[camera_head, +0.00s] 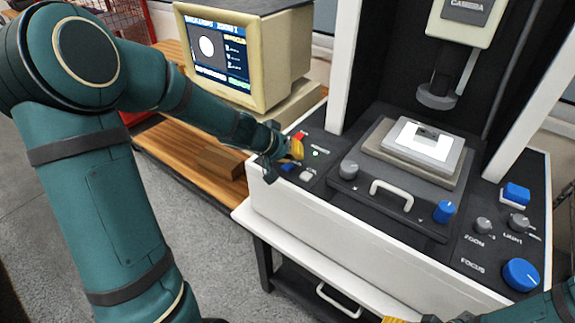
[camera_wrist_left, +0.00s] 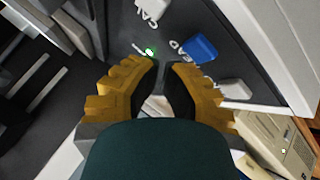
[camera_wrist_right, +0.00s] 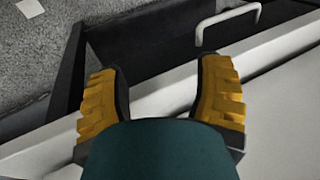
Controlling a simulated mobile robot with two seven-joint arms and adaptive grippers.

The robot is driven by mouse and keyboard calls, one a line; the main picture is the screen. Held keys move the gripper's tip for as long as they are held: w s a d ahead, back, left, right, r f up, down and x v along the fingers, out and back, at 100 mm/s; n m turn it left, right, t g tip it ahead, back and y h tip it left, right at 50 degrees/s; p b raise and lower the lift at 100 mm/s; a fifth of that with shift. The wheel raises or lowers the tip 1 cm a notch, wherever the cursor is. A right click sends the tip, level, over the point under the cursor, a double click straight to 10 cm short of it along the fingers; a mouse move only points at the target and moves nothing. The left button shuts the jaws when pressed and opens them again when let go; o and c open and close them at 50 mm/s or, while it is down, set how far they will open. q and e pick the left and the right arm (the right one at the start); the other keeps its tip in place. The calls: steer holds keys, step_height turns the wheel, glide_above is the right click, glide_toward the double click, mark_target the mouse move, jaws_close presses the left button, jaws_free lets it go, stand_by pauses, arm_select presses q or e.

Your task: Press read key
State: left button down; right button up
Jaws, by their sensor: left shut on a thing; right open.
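A blue key (camera_head: 289,166) sits on the dark left panel of the measuring machine, and shows in the left wrist view (camera_wrist_left: 198,48) just beyond my fingertips. The lettering beside it is partly hidden, so I cannot read it for sure. A red key (camera_head: 300,136) and a white key (camera_head: 306,176) are nearby; the white one also shows in the left wrist view (camera_wrist_left: 235,89). My left gripper (camera_head: 292,150) is over this panel, its fingertips close together (camera_wrist_left: 165,66); what is between them is unclear. My right gripper (camera_wrist_right: 160,64) is open, low at the machine's front.
A monitor (camera_head: 232,55) stands behind my left arm. The stage (camera_head: 376,158) carries a pale plate under the camera head (camera_head: 465,12). A white handle (camera_head: 391,188), grey and blue knobs (camera_head: 520,274) and another blue key (camera_head: 516,193) stand up from the deck.

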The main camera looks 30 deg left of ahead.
mark_target(292, 166)
arm_select(q)
steer(key=shift+f, duration=0.15)
stand_by(0.4)
steer(key=shift+f+b, duration=0.3)
steer(key=shift+b, duration=0.4)
steer(key=shift+f+b, duration=0.4)
steer(key=shift+b, duration=0.05)
stand_by(0.5)
steer(key=shift+r, duration=0.15)
steer(key=shift+r+p, duration=0.5)
steer(key=shift+r, duration=0.2)
step_height(292, 166, up, 5)
steer(key=p, duration=0.4)
stand_by(0.5)
